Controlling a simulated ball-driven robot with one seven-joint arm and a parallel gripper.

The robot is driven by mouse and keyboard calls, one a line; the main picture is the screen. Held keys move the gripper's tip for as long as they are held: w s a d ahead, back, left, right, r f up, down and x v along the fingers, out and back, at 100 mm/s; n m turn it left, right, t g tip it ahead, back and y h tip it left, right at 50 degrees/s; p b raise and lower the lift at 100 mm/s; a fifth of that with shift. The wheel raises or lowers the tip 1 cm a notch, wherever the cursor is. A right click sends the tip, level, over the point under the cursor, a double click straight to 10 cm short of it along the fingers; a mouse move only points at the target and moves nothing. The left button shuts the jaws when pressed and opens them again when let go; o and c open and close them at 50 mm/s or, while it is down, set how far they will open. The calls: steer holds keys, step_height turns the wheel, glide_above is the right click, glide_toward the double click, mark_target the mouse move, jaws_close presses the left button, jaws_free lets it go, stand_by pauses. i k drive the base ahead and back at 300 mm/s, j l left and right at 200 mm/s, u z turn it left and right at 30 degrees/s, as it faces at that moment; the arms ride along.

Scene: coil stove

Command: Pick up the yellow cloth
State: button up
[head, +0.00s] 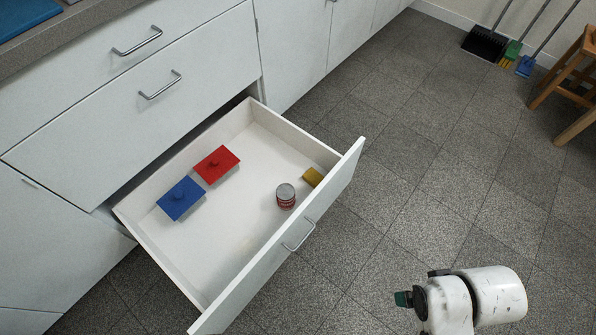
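The yellow cloth (313,177) lies in the right corner of the open drawer (240,262), against the inside of its front panel. It looks small and flat, and the drawer front hides part of it. A red and silver can (285,195) stands upright to its lower left, apart from it. A white part of my arm shows at the lower right, outside the drawer and well away from the cloth. My gripper's fingers are not in view.
A red lidded box (216,165) and a blue lidded box (181,198) sit toward the drawer's back. White cabinets (110,100) stand behind. A wooden stool (576,85) and brooms (484,44) are at the upper right. The grey floor between is clear.

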mark_target(312, 176)
steer(key=i+j, duration=0.15)
steer(key=j, duration=0.15)
steer(key=i+u, duration=0.1)
steer(key=u, duration=0.6)
steer(key=i+l+u, duration=0.6)
steer(key=l+u, duration=0.35)
steer(key=i+l, duration=0.15)
steer(key=l, duration=0.15)
steer(key=i+l, duration=0.1)
steer(key=l, duration=0.2)
steer(key=i+l, duration=0.15)
steer(key=l, duration=0.15)
steer(key=u, duration=0.05)
